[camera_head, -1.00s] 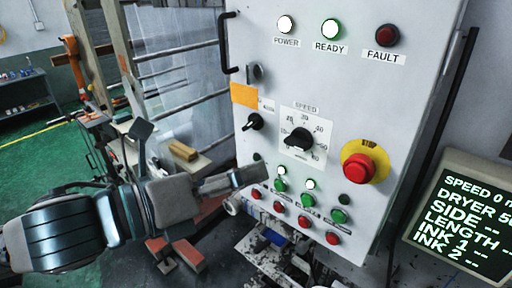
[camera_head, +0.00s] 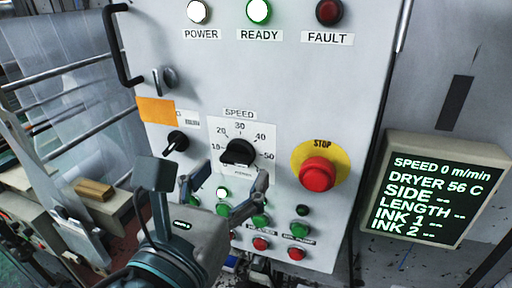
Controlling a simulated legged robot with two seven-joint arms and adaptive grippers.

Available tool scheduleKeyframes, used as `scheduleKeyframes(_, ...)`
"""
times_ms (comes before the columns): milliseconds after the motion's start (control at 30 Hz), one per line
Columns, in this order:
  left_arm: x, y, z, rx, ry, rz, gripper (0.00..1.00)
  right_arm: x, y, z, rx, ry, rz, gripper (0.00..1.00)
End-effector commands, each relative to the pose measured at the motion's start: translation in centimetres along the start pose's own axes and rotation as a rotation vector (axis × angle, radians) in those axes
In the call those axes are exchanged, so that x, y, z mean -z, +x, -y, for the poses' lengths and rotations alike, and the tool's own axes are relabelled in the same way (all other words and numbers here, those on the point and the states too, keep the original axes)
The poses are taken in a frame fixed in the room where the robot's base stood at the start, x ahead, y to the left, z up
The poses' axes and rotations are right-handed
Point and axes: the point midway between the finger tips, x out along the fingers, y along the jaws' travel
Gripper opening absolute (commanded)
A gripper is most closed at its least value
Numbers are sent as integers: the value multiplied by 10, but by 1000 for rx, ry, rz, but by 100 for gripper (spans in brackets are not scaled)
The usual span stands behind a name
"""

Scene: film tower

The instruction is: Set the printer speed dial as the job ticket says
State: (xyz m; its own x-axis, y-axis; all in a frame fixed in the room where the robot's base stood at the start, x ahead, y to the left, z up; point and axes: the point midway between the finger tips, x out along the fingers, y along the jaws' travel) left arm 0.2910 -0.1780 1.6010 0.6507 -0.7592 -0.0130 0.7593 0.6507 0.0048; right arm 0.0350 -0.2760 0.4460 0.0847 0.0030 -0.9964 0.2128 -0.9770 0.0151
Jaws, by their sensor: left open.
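The black speed dial (camera_head: 238,152) sits on a white scale plate (camera_head: 242,130) marked SPEED, with 20, 30, 40 and 50 readable. Its exact pointer position is hard to tell. My left gripper (camera_head: 225,186) is open and empty, just below the dial, with a finger on either side of a lit button. I cannot tell whether it touches the panel. The display (camera_head: 430,195) at the right reads SPEED 0 m/min and DRYER 56 C; side, length and ink lines show dashes. An orange blank-looking tag (camera_head: 158,111) is on the panel; no readable job ticket shows. My right gripper is not in view.
A red STOP button (camera_head: 317,173) on a yellow disc stands right of the dial. A black selector knob (camera_head: 176,142) is to its left. Green and red buttons (camera_head: 260,243) line the panel's lower part. A black handle (camera_head: 116,45) juts out at upper left.

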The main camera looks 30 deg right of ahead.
Motion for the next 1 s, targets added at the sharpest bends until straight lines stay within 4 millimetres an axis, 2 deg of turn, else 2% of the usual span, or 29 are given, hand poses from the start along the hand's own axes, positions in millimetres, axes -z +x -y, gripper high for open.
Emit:
scheduleKeyframes(33, -2, 8, -2, 0, -3, 0, 73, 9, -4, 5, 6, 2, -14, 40)
scheduleKeyframes(167, -1, 33, 2, 1, 0, -2, 73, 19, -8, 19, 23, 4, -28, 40)
scheduleKeyframes(300, 2, 62, 13, 2, 8, -10, 73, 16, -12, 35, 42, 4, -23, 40)
scheduleKeyframes(400, 4, 76, 20, 3, 13, -15, 73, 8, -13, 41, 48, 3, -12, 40)
scheduleKeyframes(500, 6, 83, 25, 2, 17, -18, 73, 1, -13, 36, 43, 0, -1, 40)
scheduleKeyframes(667, 6, 80, 21, 2, 14, -17, 73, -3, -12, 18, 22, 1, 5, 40)
scheduleKeyframes(700, 5, 77, 18, 2, 12, -15, 78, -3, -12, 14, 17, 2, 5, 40)
scheduleKeyframes(800, 3, 70, 13, 3, 9, -10, 53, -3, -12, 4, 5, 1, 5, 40)
scheduleKeyframes(867, 2, 66, 10, 3, 7, -6, 41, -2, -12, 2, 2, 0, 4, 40)
scheduleKeyframes(900, 2, 64, 8, 4, 6, -5, 28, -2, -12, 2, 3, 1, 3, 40)
scheduleKeyframes(967, 2, 63, 8, 5, 6, -4, 22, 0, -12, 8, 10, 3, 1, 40)
scheduleKeyframes(1000, 1, 63, 7, 3, 6, -4, 16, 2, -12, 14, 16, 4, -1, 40)
